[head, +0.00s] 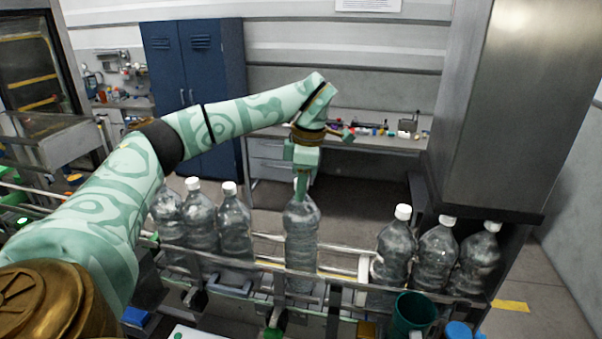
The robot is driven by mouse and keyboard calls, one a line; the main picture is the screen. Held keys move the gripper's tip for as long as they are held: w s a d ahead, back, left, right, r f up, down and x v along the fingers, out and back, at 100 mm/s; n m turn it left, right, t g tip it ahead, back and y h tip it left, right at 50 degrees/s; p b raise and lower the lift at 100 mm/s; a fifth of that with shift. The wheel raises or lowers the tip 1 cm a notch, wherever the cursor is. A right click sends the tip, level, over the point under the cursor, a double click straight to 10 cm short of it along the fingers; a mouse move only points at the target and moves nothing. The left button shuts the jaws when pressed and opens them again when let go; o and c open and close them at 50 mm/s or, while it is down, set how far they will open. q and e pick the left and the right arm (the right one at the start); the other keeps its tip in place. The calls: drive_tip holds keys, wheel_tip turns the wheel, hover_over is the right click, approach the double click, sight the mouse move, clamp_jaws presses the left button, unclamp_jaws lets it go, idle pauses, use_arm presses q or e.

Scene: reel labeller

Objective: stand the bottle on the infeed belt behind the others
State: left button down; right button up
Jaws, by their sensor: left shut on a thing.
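My left gripper (301,187) reaches in from the left and points down. It is shut on the top of a clear plastic bottle (301,235). The bottle is upright, over or on the infeed belt behind the metal guide rail; I cannot tell whether its base touches the belt. Its cap is hidden by the fingers. Three white-capped bottles (236,225) stand in a row to its left, and three more (394,250) stand to its right, with a gap on each side. My right gripper is not in view.
The guide rail (335,278) runs along the front of the bottles. A dark green mug (408,315) and a blue cap (457,330) are at the front right. A large metal housing (515,100) stands over the right-hand bottles. A blue cabinet (196,90) and a workbench (380,143) are behind.

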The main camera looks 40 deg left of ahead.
use_arm(q)
wheel_tip(320, 180, down, 3)
drive_tip(key=shift+w+f, duration=0.1)
drive_tip(key=shift+f, duration=0.1)
drive_tip(key=c, duration=1.1)
unclamp_jaws()
drive_tip(key=shift+f, duration=0.1)
drive_tip(key=shift+s, duration=0.2)
drive_tip(key=r, duration=0.8)
drive_tip(key=w+d+r+p, duration=0.1)
drive_tip(key=r, duration=0.3)
drive_tip(key=shift+d, duration=0.1)
